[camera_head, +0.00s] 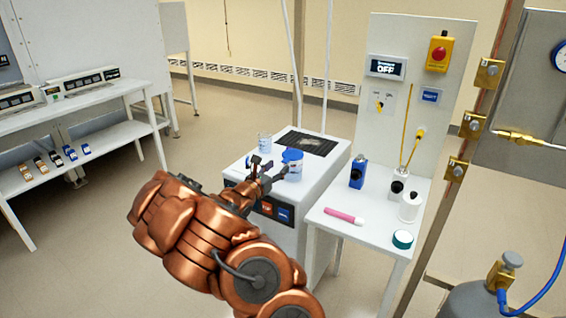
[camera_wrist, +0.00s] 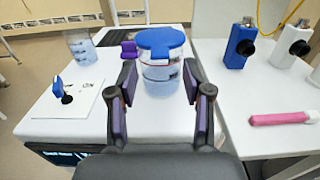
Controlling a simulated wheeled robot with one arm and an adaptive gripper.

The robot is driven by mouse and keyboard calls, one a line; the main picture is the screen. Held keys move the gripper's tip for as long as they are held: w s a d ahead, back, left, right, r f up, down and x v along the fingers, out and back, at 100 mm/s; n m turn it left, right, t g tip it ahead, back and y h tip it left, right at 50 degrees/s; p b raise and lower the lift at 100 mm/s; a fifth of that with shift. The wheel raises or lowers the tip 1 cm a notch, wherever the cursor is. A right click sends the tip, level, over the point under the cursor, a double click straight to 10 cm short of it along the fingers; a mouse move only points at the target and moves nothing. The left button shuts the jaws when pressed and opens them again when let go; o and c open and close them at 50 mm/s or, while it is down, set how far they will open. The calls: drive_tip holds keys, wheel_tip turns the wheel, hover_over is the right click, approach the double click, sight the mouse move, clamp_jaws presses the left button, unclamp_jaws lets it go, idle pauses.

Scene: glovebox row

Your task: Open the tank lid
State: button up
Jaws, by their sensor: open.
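A clear tank (camera_wrist: 160,80) with a blue lid (camera_wrist: 161,40) stands upright on the white cabinet. The lid sits flat over its top. In the head view the tank (camera_head: 294,172) and blue lid (camera_head: 291,155) are just beyond my gripper (camera_head: 274,176). In the wrist view my gripper (camera_wrist: 160,88) is open, its two dark fingers apart. The tank shows between and beyond the fingertips; I cannot tell whether they touch it. A small purple piece (camera_wrist: 129,50) is left of the tank.
A clear beaker (camera_head: 264,142) and a white plate (camera_wrist: 62,101) with a small blue-topped device are on the cabinet's left. A dark grille (camera_head: 308,143) lies behind.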

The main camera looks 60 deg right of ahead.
sight(291, 156)
drive_tip(key=shift+w+d+p, duration=0.1)
drive_tip(key=shift+d+p, duration=0.35)
drive_tip(key=shift+d, duration=1.7)
clamp_jaws()
